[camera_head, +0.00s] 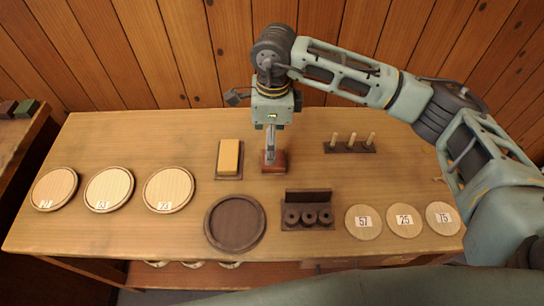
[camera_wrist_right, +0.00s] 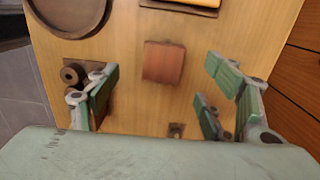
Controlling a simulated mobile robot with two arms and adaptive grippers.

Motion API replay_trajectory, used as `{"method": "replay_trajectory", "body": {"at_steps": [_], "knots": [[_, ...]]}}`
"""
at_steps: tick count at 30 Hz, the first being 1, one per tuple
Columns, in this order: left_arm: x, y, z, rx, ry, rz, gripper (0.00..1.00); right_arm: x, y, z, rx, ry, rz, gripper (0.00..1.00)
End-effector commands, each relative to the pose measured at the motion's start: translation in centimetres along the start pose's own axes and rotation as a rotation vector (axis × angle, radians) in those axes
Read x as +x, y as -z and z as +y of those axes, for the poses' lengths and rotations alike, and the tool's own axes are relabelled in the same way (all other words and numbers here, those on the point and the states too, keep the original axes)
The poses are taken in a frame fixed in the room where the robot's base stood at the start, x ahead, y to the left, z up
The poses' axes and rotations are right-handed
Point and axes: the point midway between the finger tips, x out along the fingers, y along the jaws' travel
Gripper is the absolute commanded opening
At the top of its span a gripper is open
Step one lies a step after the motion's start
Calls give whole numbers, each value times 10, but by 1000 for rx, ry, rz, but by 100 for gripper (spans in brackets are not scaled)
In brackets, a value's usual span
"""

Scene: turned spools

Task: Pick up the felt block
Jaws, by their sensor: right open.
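A reddish-brown block (camera_head: 280,162) lies on the table right of a yellow-orange block on a dark tray; I take the brown one as the felt block, though its material cannot be told. It also shows in the right wrist view (camera_wrist_right: 163,63), ahead of and between the fingers. My right gripper (camera_head: 270,146) points down over this block and hides part of it in the head view. In the wrist view the right gripper (camera_wrist_right: 162,88) is open, its fingers wide apart and nothing held between them. My left gripper is out of view.
The yellow-orange block (camera_head: 228,157) is left of the gripper. A round dark tray (camera_head: 235,222) and a rack with dark spools (camera_head: 308,216) stand in front. A peg stand (camera_head: 350,148) is at right. Numbered pale discs (camera_head: 364,222) lie at both sides. A wooden wall closes the back.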

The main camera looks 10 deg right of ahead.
Motion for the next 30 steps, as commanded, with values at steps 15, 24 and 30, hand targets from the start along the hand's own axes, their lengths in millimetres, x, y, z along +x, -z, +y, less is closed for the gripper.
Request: {"method": "replay_trajectory", "body": {"at_steps": [15, 24, 30], "knots": [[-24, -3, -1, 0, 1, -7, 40, 54, 13, -5, 5, 13, 44, 73], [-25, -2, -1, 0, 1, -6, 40, 75, 13, -7, 4, 17, 41, 73], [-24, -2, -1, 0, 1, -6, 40, 75, 13, -7, 4, 17, 41, 66]]}}
